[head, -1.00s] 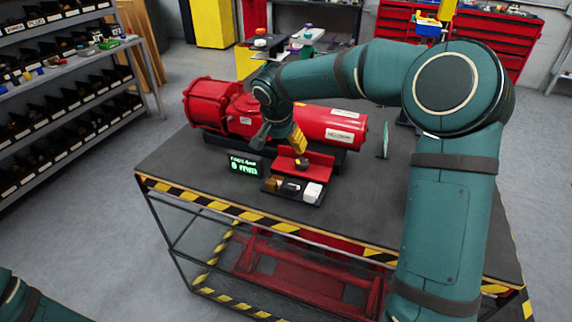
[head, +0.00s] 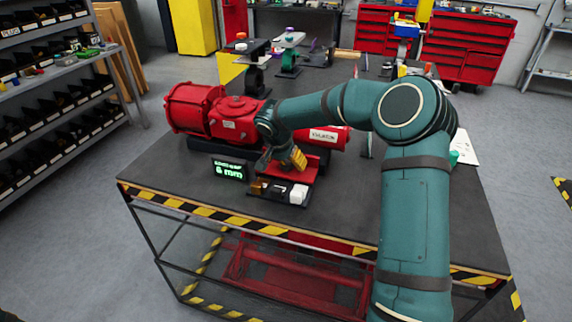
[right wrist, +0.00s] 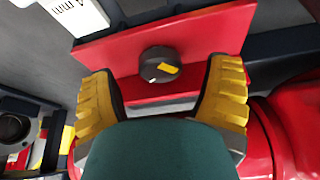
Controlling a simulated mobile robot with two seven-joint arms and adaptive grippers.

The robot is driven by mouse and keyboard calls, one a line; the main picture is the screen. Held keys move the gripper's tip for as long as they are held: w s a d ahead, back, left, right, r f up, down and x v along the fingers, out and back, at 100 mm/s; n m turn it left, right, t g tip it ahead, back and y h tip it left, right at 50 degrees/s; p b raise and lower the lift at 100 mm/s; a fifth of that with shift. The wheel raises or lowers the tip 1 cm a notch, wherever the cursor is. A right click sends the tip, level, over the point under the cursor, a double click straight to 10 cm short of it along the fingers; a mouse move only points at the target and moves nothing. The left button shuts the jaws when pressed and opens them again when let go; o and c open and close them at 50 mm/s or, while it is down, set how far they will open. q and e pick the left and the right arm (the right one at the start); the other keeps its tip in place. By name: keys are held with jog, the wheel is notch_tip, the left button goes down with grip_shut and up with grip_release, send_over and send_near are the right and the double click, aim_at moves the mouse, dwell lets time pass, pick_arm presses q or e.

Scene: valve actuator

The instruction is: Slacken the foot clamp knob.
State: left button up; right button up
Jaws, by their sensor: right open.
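The foot clamp knob (right wrist: 158,62) is round and dark, with a small yellow mark and a white mark. It sits on a red plate (right wrist: 112,50) in the right wrist view. My right gripper (right wrist: 162,72) is open, with one yellow ribbed finger on each side of the knob and visible gaps between. In the head view my right gripper (head: 291,158) points down at the red foot by the red valve actuator (head: 235,122). The gripper hides the knob there. My left gripper is out of view.
A display (head: 230,170) with green digits in mm stands left of the foot. Shelves (head: 55,95) stand at left. The bench top is clear at front left.

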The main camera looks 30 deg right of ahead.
jog(key=shift+w+d+f, duration=0.15)
jog(key=shift+f, duration=0.4)
jog(key=c, duration=1.2)
jog(key=shift+c, duration=0.2)
jog(key=shift+f+n+t+b, duration=0.1)
jog(key=shift+n+t+b, duration=0.2)
jog(key=shift+n+b, duration=0.6)
jog(key=shift+n+t+y, duration=0.3)
jog(key=shift+n+y, duration=0.3)
jog(key=shift+n, duration=0.8)
